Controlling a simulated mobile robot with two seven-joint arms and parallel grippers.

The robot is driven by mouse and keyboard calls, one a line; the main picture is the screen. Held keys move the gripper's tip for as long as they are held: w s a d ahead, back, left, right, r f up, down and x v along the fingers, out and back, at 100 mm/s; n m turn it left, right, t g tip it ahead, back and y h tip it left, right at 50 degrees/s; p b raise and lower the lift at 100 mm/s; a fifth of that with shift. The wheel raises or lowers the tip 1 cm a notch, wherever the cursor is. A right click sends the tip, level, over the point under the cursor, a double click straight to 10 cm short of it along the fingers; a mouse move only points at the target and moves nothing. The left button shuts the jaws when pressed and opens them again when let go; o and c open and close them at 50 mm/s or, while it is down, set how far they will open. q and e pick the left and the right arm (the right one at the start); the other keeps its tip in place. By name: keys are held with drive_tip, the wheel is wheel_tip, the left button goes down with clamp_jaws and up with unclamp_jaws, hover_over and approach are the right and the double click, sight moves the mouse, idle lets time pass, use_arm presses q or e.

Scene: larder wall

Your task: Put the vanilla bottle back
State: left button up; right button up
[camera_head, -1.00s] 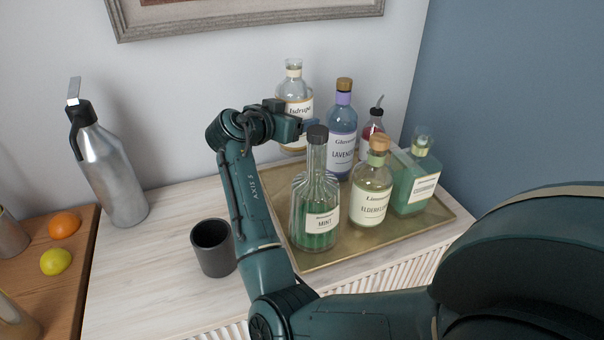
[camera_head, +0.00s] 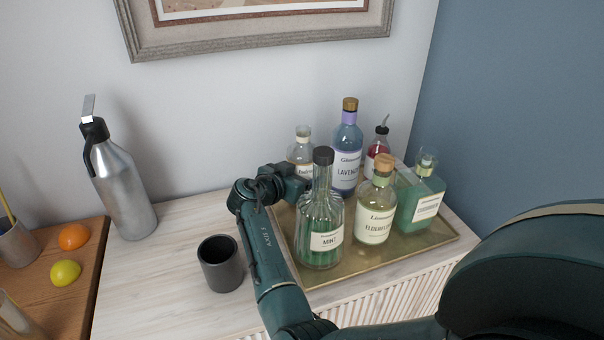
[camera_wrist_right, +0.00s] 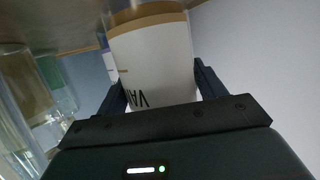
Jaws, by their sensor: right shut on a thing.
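The vanilla bottle (camera_head: 301,151) is clear with a pale label and stands upright at the back left of the brass tray (camera_head: 345,267). Its lower part is hidden in the head view by my right gripper (camera_head: 299,184) and the mint bottle. In the right wrist view its white label with "VA" (camera_wrist_right: 150,62) lies between the two dark fingers, which are shut on it. The bottle's base is at or just above the tray; I cannot tell whether it touches. My left gripper is not in view.
The mint bottle (camera_head: 321,225) stands close in front of my right gripper. The lavender bottle (camera_head: 346,160), red bottle (camera_head: 378,146), elderflower bottle (camera_head: 375,212) and green bottle (camera_head: 419,200) also stand on the tray. A dark cup (camera_head: 221,264) and a steel bottle (camera_head: 122,185) are to the left.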

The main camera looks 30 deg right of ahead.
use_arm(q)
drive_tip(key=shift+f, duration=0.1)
use_arm(e)
drive_tip(key=shift+r, duration=0.1)
drive_tip(key=shift+f+b, duration=0.2)
drive_tip(key=shift+b, duration=0.15)
drive_tip(key=o, duration=1.2)
drive_tip(key=shift+c, duration=0.2)
drive_tip(key=o, duration=0.4)
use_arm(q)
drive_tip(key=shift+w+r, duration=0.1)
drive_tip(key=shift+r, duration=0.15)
